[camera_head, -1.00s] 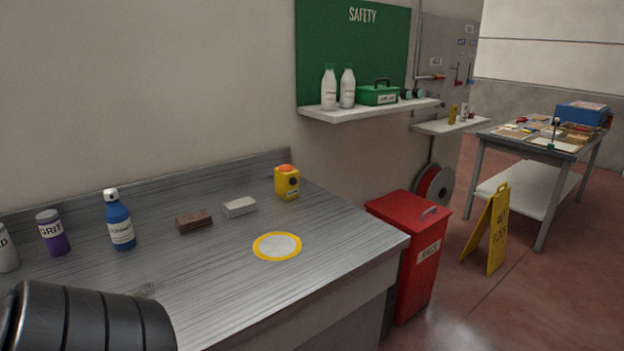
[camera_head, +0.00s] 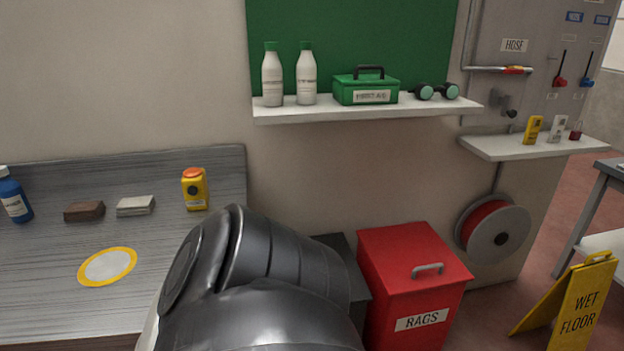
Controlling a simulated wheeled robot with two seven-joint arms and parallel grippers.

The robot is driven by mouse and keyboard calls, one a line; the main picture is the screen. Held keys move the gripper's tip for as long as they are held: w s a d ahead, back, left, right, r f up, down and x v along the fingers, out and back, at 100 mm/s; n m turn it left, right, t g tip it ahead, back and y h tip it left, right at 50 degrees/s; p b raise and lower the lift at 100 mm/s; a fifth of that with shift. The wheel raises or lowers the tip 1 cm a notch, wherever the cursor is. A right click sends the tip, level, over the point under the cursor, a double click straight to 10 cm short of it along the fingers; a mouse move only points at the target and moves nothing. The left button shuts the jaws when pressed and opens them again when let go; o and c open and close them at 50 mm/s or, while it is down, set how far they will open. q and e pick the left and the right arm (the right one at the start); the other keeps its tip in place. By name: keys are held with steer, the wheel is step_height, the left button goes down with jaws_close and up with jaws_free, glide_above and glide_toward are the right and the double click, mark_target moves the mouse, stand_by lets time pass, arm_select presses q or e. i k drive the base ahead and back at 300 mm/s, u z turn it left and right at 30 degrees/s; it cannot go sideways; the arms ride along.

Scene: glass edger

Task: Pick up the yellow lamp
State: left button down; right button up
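The yellow lamp (camera_head: 195,189) is a small boxy yellow body with an orange top and a dark round lens. It stands upright on the grey metal counter (camera_head: 217,167), near its back right corner. One of my dark arm links fills the lower middle of the view, in front of the counter's right end. No gripper fingers show in the view, and nothing touches the lamp.
A brown block (camera_head: 84,211), a pale block (camera_head: 135,206), a blue bottle (camera_head: 14,196) and a yellow-rimmed white disc (camera_head: 107,266) are on the counter. A wall shelf (camera_head: 370,110) holds bottles and a green box. A red rags bin (camera_head: 412,280) stands right of the counter.

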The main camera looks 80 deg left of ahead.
mark_target(195, 177)
steer(key=i, duration=0.85)
steer(key=u, duration=3.5)
